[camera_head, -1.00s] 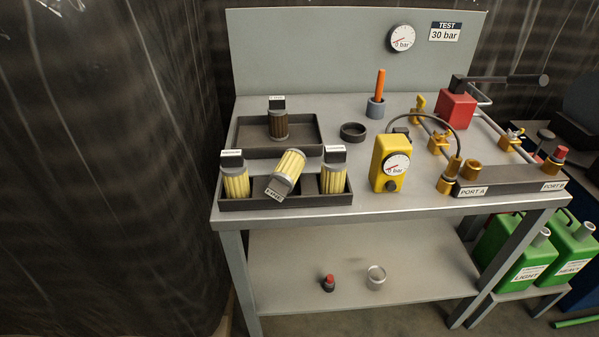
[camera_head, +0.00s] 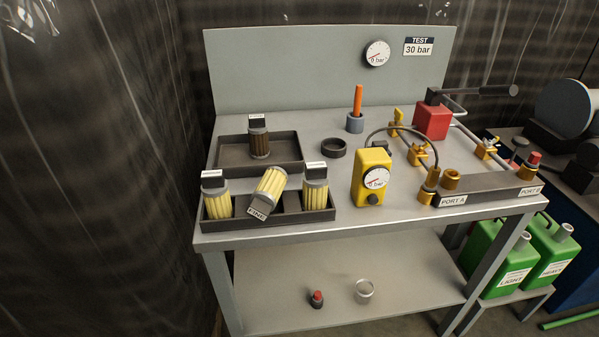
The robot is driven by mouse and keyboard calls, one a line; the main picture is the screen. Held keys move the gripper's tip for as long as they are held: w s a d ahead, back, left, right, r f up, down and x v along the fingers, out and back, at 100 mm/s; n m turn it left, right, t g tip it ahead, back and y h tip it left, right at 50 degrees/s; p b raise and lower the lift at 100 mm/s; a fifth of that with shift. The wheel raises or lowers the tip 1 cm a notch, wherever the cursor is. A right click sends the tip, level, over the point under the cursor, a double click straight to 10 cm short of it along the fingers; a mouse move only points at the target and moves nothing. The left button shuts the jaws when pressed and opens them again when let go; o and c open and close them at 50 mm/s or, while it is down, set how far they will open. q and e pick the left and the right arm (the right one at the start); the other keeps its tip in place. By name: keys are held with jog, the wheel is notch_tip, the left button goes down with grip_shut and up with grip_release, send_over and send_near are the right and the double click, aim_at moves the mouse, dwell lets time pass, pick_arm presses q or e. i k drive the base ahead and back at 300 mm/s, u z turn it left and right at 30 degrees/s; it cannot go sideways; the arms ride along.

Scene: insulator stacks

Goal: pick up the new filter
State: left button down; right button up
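Three clean yellow pleated filters are at the front left of the bench. The left filter (camera_head: 217,199) and the right filter (camera_head: 314,191) stand upright in the front tray (camera_head: 290,218). The middle filter (camera_head: 270,186) is tilted, with its grey cap low at the front and a label reading FINE. A brown, darker filter (camera_head: 259,141) stands in the rear tray (camera_head: 285,167). Neither of my grippers shows in this view.
A yellow gauge box (camera_head: 366,179) stands right of the trays. A black ring (camera_head: 333,148) and a cup with an orange-handled tool (camera_head: 355,122) are behind. Valves, a red block (camera_head: 432,121) and a port block (camera_head: 485,193) fill the right. The bench's front strip is clear.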

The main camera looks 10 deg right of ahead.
aim_at(265, 198)
jog(key=z, duration=3.25)
jog(key=k, duration=1.3)
jog(key=u, duration=2.1)
jog(key=i, duration=0.5)
jog(key=z, duration=0.05)
